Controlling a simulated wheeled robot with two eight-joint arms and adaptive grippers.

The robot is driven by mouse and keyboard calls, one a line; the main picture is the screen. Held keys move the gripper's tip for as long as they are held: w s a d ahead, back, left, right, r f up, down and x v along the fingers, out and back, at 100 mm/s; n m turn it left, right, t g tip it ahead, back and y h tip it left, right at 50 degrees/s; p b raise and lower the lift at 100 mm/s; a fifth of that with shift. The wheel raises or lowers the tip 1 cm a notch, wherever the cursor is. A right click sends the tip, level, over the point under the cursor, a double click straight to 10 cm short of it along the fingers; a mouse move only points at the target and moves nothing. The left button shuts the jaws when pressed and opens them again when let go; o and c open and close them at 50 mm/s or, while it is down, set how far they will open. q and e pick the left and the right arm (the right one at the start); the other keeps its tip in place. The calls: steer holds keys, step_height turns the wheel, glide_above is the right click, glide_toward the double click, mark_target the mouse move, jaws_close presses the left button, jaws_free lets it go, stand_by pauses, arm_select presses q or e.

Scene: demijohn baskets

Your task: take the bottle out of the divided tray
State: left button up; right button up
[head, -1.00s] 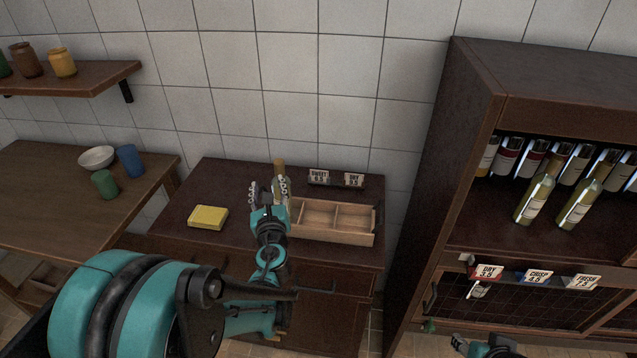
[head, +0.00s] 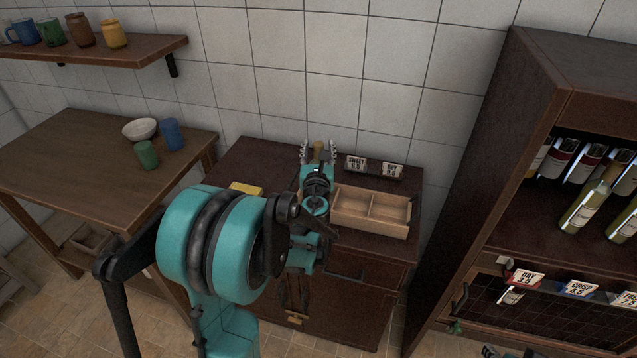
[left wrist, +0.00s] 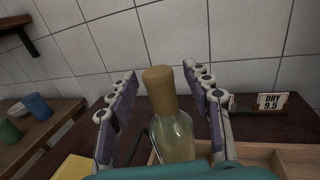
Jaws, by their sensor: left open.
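The bottle (left wrist: 172,132) is pale yellow-green glass with a tan cap and stands upright in the left wrist view. In the head view only its tan top (head: 318,147) shows above my gripper; the rest is hidden. The divided tray (head: 372,230) is light wood, on the dark cabinet top, and the bottle is at its left end. My left gripper (head: 318,151) is open, with one finger on each side of the bottle; in the left wrist view (left wrist: 160,78) gaps show beside the neck. A small part of my right gripper (head: 492,351) shows at the bottom edge.
Price signs (head: 374,167) stand behind the tray. A yellow block (head: 246,188) lies left of my gripper, partly hidden by my arm. A table (head: 75,165) with a bowl and cups is at left. A tall bottle rack (head: 535,85) stands at right.

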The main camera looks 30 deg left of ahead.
arm_select(q)
jaws_close()
steer(key=shift+r, duration=0.1)
steer(key=shift+r+p, duration=0.95)
steer(key=shift+r, duration=1)
steer(key=w+d+r+p, duration=0.2)
steer(key=d+r, duration=0.5)
steer(key=d, duration=0.4)
steer(key=shift+w+d+p, duration=0.2)
steer(key=shift+p, duration=0.45)
